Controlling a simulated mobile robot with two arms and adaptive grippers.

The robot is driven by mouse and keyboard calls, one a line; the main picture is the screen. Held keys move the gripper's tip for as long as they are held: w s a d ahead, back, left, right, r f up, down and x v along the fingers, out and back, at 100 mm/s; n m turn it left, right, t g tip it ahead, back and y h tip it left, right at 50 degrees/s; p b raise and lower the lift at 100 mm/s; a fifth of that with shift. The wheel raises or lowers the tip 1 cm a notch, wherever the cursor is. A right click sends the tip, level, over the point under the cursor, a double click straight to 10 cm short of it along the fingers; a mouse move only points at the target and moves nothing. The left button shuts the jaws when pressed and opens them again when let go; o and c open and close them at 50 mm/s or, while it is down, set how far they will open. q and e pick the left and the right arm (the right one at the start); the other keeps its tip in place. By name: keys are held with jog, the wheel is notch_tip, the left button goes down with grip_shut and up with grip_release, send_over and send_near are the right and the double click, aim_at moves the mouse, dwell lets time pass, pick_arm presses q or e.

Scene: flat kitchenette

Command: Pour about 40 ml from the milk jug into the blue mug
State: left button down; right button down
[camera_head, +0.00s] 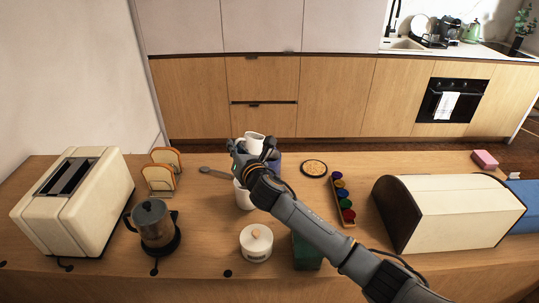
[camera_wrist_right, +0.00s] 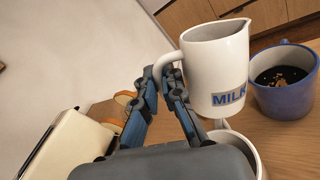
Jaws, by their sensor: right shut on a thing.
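The white milk jug (camera_wrist_right: 215,60), labelled MILK, is held by its handle in my right gripper (camera_wrist_right: 168,78). It looks about upright, its spout toward the upper right of the wrist view. In the head view the jug (camera_head: 255,141) shows beyond my right gripper (camera_head: 256,158), partly hidden by it. The blue mug (camera_wrist_right: 286,97) stands to the right of the jug in the wrist view and holds dark liquid with light brown patches. In the head view only part of the blue mug (camera_head: 275,160) shows behind my gripper. My left gripper is not in view.
A white cup (camera_head: 243,197) stands close under my right gripper. A spoon (camera_head: 213,172), round coaster (camera_head: 314,168) and rack of coloured capsules (camera_head: 343,200) are near. A lidded white pot (camera_head: 256,243), metal pot (camera_head: 154,226), toaster (camera_head: 75,200) and bread box (camera_head: 450,212) stand around.

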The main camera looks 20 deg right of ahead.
aim_at(241, 139)
jog(key=d+r+m, duration=0.1)
jog(key=d+r+m+p, duration=0.1)
jog(key=shift+w+r, duration=0.3)
jog(key=shift+w+d+r+m+p, duration=0.2)
jog(key=shift+d+r+m+p, duration=0.1)
jog(key=shift+d+p, duration=0.15)
jog(key=shift+d+g, duration=0.1)
jog(key=shift+g, duration=0.2)
jog(key=shift+w+d+m+y, duration=0.1)
jog(key=shift+d+m+y, duration=0.2)
jog(key=shift+m, duration=0.3)
jog(key=shift+w+d+f+m, duration=0.1)
jog(key=shift+d+m, duration=0.1)
jog(key=shift+m, duration=0.1)
jog(key=shift+a, duration=0.1)
jog(key=shift+s+a+m, duration=0.15)
jog(key=shift+s+a, duration=0.15)
jog(key=shift+a, duration=0.3)
jog(key=shift+s+a+m, duration=0.15)
jog(key=shift+s+a, duration=0.15)
jog(key=shift+a, duration=0.3)
jog(key=shift+d+f+m+g+b, duration=0.2)
jog(key=shift+m+g+b, duration=0.15)
jog(key=shift+m, duration=0.15)
dwell(0.5)
